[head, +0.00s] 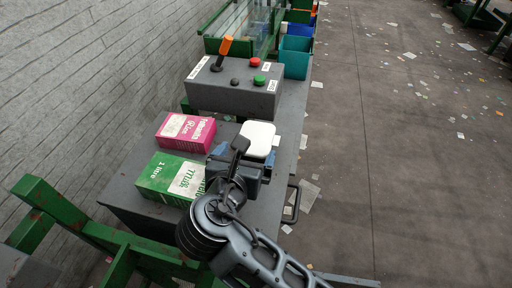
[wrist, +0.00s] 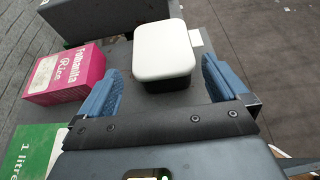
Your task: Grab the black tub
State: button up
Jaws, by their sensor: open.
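The black tub (wrist: 172,83) has a white lid (wrist: 164,50) and stands upright on the grey bench. In the head view the white lid (head: 258,138) shows beyond my gripper, and the tub's body is mostly hidden. My gripper (wrist: 160,85) is open, with one blue finger on the left of the tub and one on the right. The fingers point toward the tub and appear apart from it. The tub seems to lie between or just beyond the fingertips; I cannot tell exactly how deep.
A pink rice box (head: 186,132) and a green milk carton (head: 172,178) lie left of my gripper. A grey control box (head: 236,88) with an orange lever stands behind the tub. A teal bin (head: 295,58) is farther back. Bare bench (head: 290,120) shows at right.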

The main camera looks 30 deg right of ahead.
aim_at(253, 146)
jog(key=x, duration=0.5)
jog(key=shift+s, duration=0.15)
jog(key=shift+c, duration=0.3)
jog(key=c, duration=0.6)
